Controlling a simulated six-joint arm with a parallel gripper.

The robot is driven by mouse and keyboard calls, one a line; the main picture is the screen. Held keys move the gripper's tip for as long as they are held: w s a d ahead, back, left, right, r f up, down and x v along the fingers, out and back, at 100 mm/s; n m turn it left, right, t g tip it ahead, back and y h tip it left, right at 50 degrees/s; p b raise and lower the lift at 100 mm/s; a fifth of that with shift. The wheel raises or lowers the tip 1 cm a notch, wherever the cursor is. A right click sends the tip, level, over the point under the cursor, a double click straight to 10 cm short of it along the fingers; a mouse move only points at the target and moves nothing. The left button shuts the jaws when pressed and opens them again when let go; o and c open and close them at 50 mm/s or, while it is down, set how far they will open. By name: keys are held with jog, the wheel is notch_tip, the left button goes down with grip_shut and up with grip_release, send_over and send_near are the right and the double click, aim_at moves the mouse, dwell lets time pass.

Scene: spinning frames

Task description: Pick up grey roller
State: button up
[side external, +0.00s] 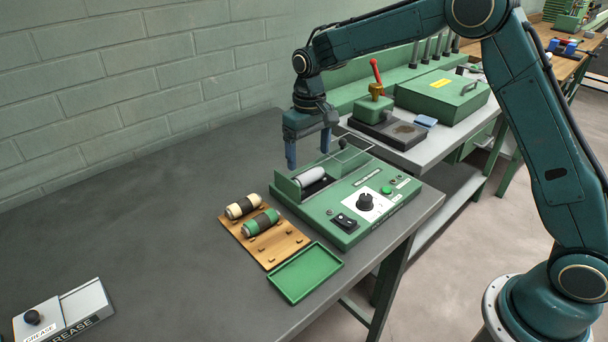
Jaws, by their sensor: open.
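The grey roller (310,177) lies in the trough at the back left of the green machine (352,221). It looks pale grey and smooth, lying on its side. My gripper (309,159) points down above and behind the roller, with its jaws apart and nothing between them. One finger is to the left of the roller and the other is above it to the right. The fingertips appear apart from the roller, though their exact depth is hard to tell.
A wooden rack (286,249) holds a cream-ended roller (243,207) and a green-ended roller (262,223). A green tray (306,273) lies empty in front. A wire guard (342,146) rises from the machine beside my gripper.

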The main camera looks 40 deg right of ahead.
aim_at(309, 172)
jog(key=shift+f, duration=0.55)
jog(key=shift+s+f, duration=0.1)
jog(key=shift+f, duration=2.45)
jog(key=shift+c, duration=0.4)
jog(key=c, duration=0.6)
